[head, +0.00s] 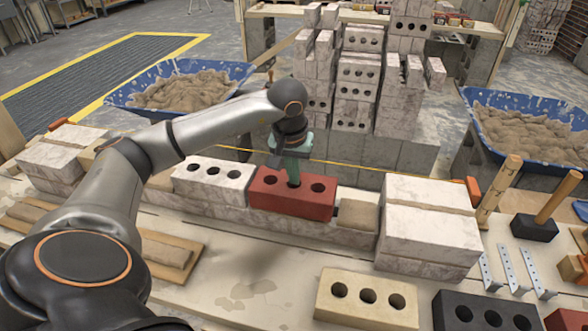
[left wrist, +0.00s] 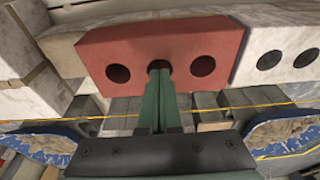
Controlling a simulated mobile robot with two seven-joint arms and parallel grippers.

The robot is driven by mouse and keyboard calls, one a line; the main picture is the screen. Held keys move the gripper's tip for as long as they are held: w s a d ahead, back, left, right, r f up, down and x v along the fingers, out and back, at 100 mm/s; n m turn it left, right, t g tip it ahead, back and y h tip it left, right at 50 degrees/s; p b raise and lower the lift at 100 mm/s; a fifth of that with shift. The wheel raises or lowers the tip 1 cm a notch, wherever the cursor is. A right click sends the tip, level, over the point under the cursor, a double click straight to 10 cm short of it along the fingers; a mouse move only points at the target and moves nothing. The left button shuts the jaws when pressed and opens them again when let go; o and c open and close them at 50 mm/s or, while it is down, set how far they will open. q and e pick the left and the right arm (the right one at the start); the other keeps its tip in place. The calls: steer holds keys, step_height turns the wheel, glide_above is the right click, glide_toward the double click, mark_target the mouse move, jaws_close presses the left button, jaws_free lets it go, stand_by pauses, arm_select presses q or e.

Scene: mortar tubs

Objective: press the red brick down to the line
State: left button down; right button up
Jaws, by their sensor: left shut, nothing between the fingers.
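The red brick (head: 318,196) with three holes sits in the wall's top course, beside a whitish brick (head: 214,181) on its left. A yellow line (head: 347,163) runs along the wall's far side. My left gripper (head: 293,182) is shut and points down at the brick's middle hole. In the left wrist view the red brick (left wrist: 203,42) fills the upper middle, and the green fingers (left wrist: 158,68) are together at the middle hole. I cannot tell whether the tips touch the brick or reach into the hole. My right gripper is not in view.
Blue tubs of mortar (head: 180,88) (head: 530,124) stand behind on both sides. A stack of pale bricks (head: 428,227) stands right of the red brick, past a mortar bed (head: 357,213). A mallet (head: 546,215) and loose bricks (head: 367,298) lie at the right and front.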

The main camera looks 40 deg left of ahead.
arm_select(q)
steer(key=shift+s+f, duration=0.2)
steer(key=shift+f, duration=0.3)
stand_by(1.0)
steer(key=shift+r, duration=0.15)
step_height(320, 180, up, 5)
steer(key=p, duration=0.4)
steer(key=shift+w+r, duration=0.1)
steer(key=shift+w, duration=0.05)
stand_by(0.6)
